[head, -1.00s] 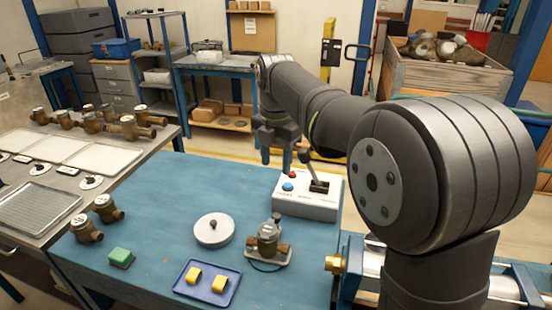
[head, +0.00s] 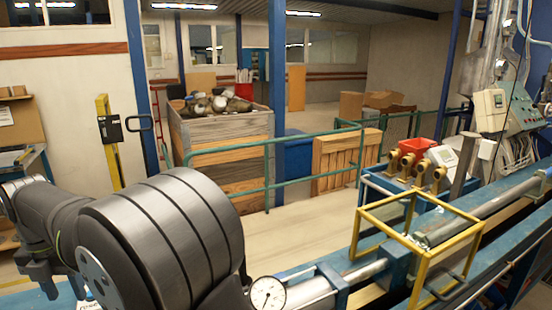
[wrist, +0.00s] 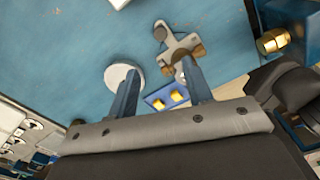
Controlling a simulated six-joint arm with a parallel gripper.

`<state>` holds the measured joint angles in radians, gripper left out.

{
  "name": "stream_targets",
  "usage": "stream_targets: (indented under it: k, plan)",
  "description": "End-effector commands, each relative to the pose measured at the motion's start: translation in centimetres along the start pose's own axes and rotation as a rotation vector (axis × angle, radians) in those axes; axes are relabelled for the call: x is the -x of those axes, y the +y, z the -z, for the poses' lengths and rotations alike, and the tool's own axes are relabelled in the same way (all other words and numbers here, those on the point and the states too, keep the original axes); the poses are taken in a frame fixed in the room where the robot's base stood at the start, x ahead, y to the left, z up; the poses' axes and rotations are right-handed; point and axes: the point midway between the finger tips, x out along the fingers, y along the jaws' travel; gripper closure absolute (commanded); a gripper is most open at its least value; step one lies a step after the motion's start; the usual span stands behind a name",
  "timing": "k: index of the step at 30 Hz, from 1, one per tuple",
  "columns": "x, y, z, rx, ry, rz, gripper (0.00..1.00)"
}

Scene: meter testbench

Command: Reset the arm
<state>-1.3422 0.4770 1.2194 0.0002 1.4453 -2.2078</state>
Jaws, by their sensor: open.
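My gripper (wrist: 161,84) is open and empty in the wrist view, with its two blue-grey fingers apart above the blue table (wrist: 75,50). In the head view my arm reaches to the left edge, where its end is partly cut off. Below the fingers in the wrist view are a round white disc (wrist: 120,75), partly behind the left finger, and a meter on a grey stand (wrist: 182,46), close to the right finger. A blue tray with yellow blocks (wrist: 176,96) shows between the fingers.
In the head view, a yellow frame (head: 412,245) stands over the blue test bench at right. A pressure gauge (head: 267,294) sits close to my arm.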

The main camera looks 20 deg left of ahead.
Motion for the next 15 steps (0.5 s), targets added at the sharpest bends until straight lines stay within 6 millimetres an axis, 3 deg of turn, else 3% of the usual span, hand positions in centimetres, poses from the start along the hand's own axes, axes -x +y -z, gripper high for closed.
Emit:
stream_targets:
  k: [15]
  plan:
    - [-10.3,-0.1,0.0,-0.001,0.001,0.002,0.54]
